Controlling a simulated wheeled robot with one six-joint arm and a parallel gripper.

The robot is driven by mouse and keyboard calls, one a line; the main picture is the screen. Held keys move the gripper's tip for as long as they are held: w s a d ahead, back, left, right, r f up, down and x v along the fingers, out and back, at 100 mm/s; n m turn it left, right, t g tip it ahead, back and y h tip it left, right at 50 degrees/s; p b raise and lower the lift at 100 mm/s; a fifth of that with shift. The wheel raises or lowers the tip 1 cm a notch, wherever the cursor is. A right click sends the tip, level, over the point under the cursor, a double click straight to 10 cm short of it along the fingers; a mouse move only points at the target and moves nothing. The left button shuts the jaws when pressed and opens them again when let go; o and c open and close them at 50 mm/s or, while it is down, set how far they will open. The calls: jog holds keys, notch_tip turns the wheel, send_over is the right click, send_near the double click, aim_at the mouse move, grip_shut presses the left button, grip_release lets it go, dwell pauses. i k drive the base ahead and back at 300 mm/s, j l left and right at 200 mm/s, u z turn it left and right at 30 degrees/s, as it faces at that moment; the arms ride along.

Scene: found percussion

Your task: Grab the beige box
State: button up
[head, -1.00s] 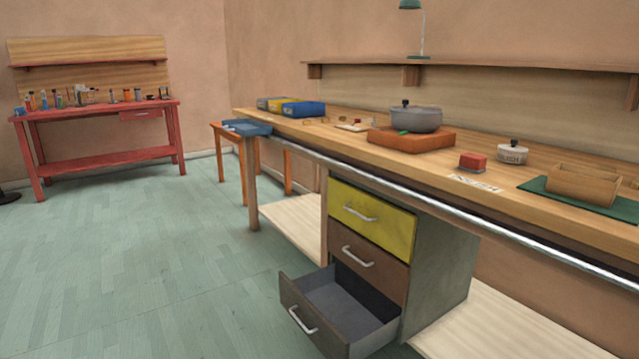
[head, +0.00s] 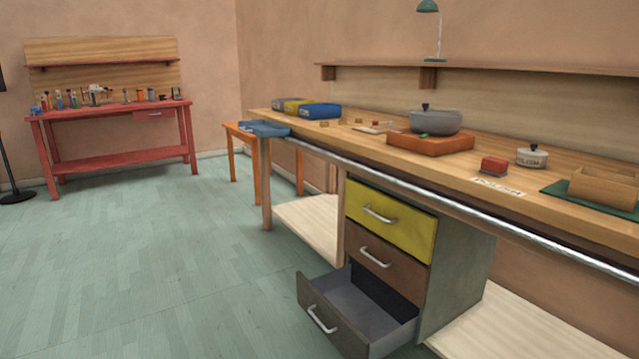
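A tan, beige-looking wooden box (head: 604,188) sits on a green mat (head: 570,193) at the right end of the long workbench. The picture's right edge cuts off part of it. Its near side and some of its inside show. A few very small tan pieces (head: 325,123) lie farther back on the same bench, too small to make out. My gripper is not in view.
The workbench (head: 460,177) also holds a grey pot (head: 436,122) on an orange-brown block, a red block (head: 494,166) and a small lidded pot (head: 532,156). An open bottom drawer (head: 335,318) juts into the floor space. The green floor (head: 170,260) at left is clear.

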aim_at(608, 189)
jog(key=z, duration=1.3)
